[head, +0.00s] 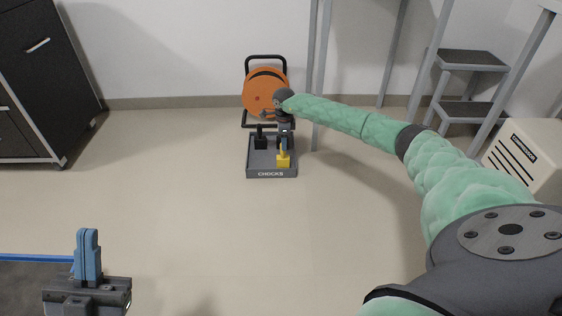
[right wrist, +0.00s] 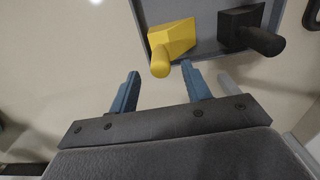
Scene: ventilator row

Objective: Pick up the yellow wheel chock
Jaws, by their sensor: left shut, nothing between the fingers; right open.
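The yellow wheel chock (head: 283,161) sits in the front right of a grey tray marked CHOCKS (head: 271,174) on the floor. In the right wrist view the chock (right wrist: 174,40) has a wedge body and a round handle pointing towards my gripper. My right gripper (head: 284,142) is over the tray; in its wrist view the open fingers (right wrist: 161,88) are spread with the handle's end between and just beyond their tips. Nothing is held. My left gripper (head: 87,254) is shut and empty at the lower left, far from the tray.
A black chock (head: 260,142) stands in the tray left of the yellow one. An orange cable reel (head: 262,95) stands behind the tray. A dark cabinet (head: 30,85), a step stool (head: 472,58) and a beige box (head: 530,150) stand further out. The floor before the tray is clear.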

